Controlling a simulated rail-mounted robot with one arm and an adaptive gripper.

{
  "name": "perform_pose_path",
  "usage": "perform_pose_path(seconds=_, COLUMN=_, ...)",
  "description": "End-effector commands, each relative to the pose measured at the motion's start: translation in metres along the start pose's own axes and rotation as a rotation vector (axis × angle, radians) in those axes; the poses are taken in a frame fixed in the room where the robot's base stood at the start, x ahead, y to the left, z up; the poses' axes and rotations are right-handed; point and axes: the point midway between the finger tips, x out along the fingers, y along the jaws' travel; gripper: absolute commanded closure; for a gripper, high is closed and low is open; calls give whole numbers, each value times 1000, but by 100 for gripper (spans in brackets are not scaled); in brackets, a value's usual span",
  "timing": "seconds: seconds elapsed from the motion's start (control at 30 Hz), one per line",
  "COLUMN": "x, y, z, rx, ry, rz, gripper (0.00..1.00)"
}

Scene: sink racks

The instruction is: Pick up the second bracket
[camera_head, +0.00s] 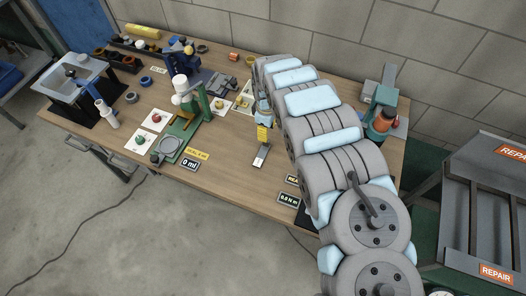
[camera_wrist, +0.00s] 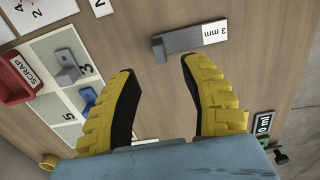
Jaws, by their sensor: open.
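My gripper (camera_wrist: 158,68) is open, with its two yellow fingers apart and nothing between them. It points down over the wooden table, and its yellow part shows in the head view (camera_head: 263,133). A grey L-shaped metal piece (camera_wrist: 185,42) with a "3 mm" label lies just beyond the fingertips in the wrist view. It also shows below the gripper in the head view (camera_head: 261,155). A small grey bracket (camera_wrist: 66,68) and a blue bracket-like piece (camera_wrist: 88,99) stand on a numbered white board (camera_wrist: 52,44), left of the fingers. I cannot tell which is the second bracket.
A red SCRAP bin (camera_wrist: 14,75) is at the wrist view's left edge. In the head view a green stand (camera_head: 187,130) and a dial gauge (camera_head: 168,148) stand left of my gripper. Small displays (camera_head: 189,164) lie along the front edge. Bare tabletop (camera_head: 228,165) lies between.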

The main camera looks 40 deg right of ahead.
Motion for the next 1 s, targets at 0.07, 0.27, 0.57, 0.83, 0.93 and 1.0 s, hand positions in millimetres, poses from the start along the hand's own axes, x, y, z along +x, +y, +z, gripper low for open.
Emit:
perform_pose_path(seconds=0.07, x=8, y=0, z=-1, rx=0, ry=2, rz=0, gripper=54)
perform_pose_path(seconds=0.27, x=22, y=0, z=-1, rx=1, ry=2, rz=0, gripper=54)
perform_pose_path(seconds=0.57, x=32, y=0, z=0, rx=1, ry=1, rz=0, gripper=54)
perform_pose_path(seconds=0.83, x=54, y=-1, z=-1, rx=2, ry=1, rz=-1, gripper=54)
perform_pose_path(seconds=0.93, x=62, y=-1, z=-1, rx=2, ry=2, rz=-1, gripper=54)
perform_pose_path(seconds=1.0, x=68, y=-1, z=-2, rx=1, ry=4, rz=0, gripper=54)
